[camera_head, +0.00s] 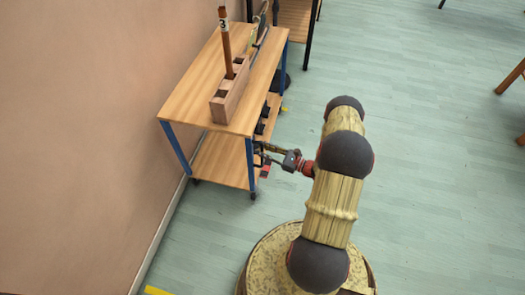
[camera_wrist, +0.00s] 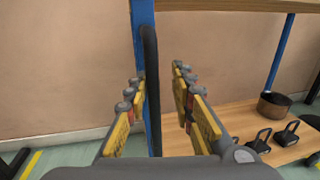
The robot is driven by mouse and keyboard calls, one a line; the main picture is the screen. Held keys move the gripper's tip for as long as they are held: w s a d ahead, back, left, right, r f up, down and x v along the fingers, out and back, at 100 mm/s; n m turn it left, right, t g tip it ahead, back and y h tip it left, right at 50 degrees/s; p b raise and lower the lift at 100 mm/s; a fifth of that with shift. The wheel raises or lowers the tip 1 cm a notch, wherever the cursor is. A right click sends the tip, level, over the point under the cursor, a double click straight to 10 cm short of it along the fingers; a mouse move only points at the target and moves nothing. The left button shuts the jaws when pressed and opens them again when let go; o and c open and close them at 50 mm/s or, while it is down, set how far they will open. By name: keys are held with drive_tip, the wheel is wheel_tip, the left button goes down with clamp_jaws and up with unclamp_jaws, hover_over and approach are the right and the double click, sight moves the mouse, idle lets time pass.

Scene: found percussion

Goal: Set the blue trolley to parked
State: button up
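The blue trolley (camera_head: 190,100) stands along the wall. It has a wooden top, a wooden lower shelf (camera_head: 222,160), blue legs and small dark casters. My gripper (camera_head: 264,160) is at its near right leg (camera_head: 250,165). In the wrist view, my gripper (camera_wrist: 160,78) is open, its fingers on either side of a black upright handle (camera_wrist: 151,90) in front of the blue leg (camera_wrist: 139,25). A gap shows between the handle and the right finger; contact on the left cannot be told.
A wooden block (camera_head: 230,95) with a tall brown stick (camera_head: 226,50) stands on the top. A dark pot (camera_wrist: 273,105) and black handled objects (camera_wrist: 286,133) sit on the lower shelf. Yellow floor marks (camera_head: 158,291) (camera_head: 284,109) show near the trolley.

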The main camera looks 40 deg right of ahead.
drive_tip(key=shift+s+a, duration=0.1)
drive_tip(key=v, duration=1.2)
drive_tip(key=shift+f, duration=0.1)
idle(0.4)
